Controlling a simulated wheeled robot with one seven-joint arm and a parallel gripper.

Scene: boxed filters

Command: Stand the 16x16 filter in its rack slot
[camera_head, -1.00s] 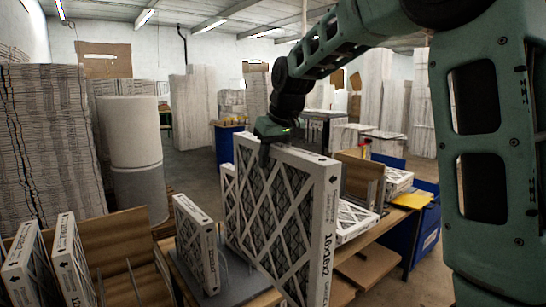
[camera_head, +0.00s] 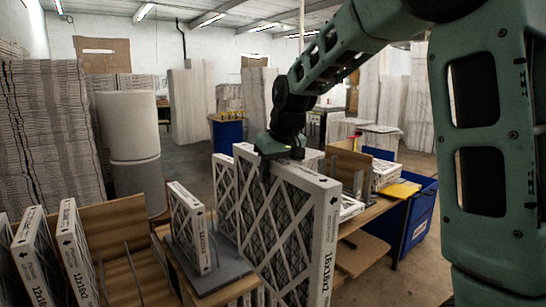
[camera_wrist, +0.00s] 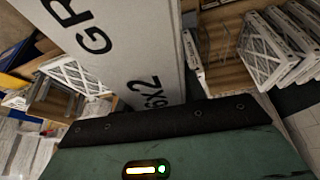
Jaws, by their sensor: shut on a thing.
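A large white-framed filter (camera_head: 282,225) with a dark diamond lattice face hangs upright from my gripper (camera_head: 268,168). A wooden rack (camera_head: 128,265) with wire dividers stands at lower left, with free room between the dividers. Boxed filters (camera_head: 78,260) stand at its left end. The held filter is apart from this rack.
A smaller filter (camera_head: 190,230) stands on a grey base (camera_head: 222,272) left of the held one. Another filter (camera_head: 224,190) stands just behind. A blue bin (camera_head: 418,222) and yellow item (camera_head: 397,190) are at right. Wrapped stacks (camera_head: 40,145) line the left.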

